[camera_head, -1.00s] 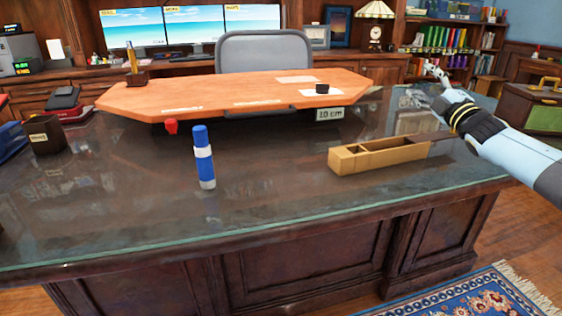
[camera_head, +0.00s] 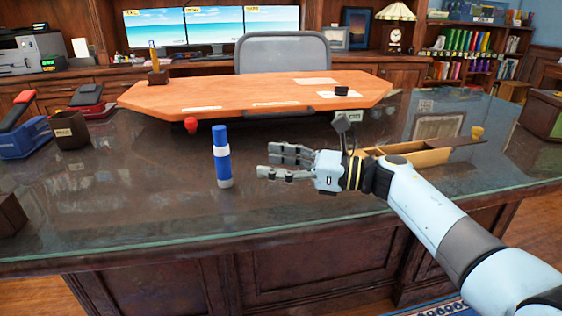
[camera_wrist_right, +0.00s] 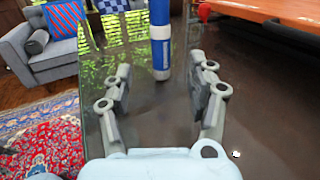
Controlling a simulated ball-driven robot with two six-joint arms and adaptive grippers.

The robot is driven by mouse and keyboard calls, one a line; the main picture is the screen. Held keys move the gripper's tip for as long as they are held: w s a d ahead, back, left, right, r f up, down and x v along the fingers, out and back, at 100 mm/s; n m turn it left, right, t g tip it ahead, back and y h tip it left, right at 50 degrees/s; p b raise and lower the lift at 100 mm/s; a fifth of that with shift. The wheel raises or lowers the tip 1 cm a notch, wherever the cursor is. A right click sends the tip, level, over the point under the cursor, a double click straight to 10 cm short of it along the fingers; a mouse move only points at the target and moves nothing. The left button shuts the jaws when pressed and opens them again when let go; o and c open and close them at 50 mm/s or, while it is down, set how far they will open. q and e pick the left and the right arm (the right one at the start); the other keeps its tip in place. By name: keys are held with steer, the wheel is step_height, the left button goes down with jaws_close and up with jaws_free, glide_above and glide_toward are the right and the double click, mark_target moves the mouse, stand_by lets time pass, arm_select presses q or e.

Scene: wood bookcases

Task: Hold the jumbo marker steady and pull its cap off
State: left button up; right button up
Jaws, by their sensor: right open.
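The jumbo marker (camera_head: 221,158) stands upright on the glass-topped desk. It is blue, with a white band and a pale lower end. My right gripper (camera_head: 268,164) is open just to the right of the marker, its fingers pointing left at it. In the right wrist view the marker (camera_wrist_right: 161,45) stands ahead of and between the open fingers (camera_wrist_right: 162,80), close to the tips. Its top is cut off there. My left gripper is in no view.
A wooden tray (camera_head: 425,159) lies behind my right forearm. A raised orange board (camera_head: 260,93) spans the desk behind the marker, with a red knob (camera_head: 191,125) below its edge. A dark cup (camera_head: 71,131) stands at left. The desk in front of the marker is clear.

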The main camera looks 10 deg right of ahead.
mark_target(229, 156)
steer(key=x, duration=1.1)
steer(key=shift+w+a, duration=0.1)
jaws_close()
stand_by(0.9)
